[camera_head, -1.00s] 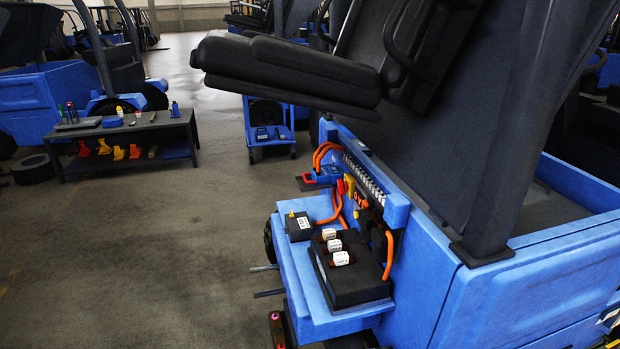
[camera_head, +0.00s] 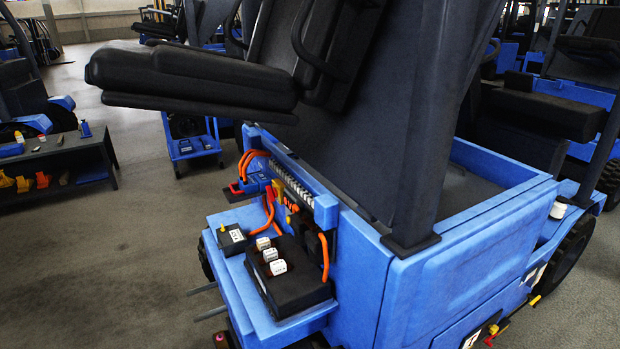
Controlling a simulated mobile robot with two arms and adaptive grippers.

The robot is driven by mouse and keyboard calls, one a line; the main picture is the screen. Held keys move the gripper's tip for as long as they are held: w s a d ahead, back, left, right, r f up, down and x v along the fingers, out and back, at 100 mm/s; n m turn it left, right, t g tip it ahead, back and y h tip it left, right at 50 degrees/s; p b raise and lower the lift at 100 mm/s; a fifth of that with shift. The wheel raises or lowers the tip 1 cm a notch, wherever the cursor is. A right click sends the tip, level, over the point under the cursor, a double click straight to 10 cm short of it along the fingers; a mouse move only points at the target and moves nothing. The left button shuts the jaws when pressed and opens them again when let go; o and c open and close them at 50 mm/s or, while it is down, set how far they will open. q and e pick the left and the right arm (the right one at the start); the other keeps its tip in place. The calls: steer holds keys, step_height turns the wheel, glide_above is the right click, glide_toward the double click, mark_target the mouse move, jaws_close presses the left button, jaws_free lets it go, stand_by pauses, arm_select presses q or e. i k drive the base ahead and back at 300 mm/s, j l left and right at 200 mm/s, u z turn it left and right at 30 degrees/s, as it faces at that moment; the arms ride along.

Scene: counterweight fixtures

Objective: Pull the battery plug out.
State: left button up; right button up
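Neither of my grippers is in view. A blue truck (camera_head: 440,280) with its dark seat (camera_head: 190,75) tipped up stands in the middle. Its open compartment shows orange cables (camera_head: 252,160) and a red and yellow connector group (camera_head: 272,190) beside a row of pale terminals (camera_head: 290,182). I cannot tell for certain which part is the battery plug; it is small here. The cables are still attached at this group as far as I can see.
A blue shelf holds a black box (camera_head: 275,262) with white-topped blocks and a smaller black box (camera_head: 234,238). A dark bench (camera_head: 65,160) stands at left. The floor (camera_head: 110,260) between is clear.

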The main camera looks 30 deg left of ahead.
mark_target(251, 185)
steer(key=j+z, duration=0.3)
steer(key=j, duration=0.2)
steer(key=j+z, duration=0.3)
steer(key=j, duration=0.2)
steer(key=j+z, duration=0.25)
steer(key=j, duration=0.25)
steer(key=k+j+z, duration=0.1)
steer(key=j+z, duration=0.2)
steer(key=j, duration=0.15)
steer(key=k+j+z, duration=0.15)
steer(key=j+z, duration=0.15)
steer(key=j, duration=0.15)
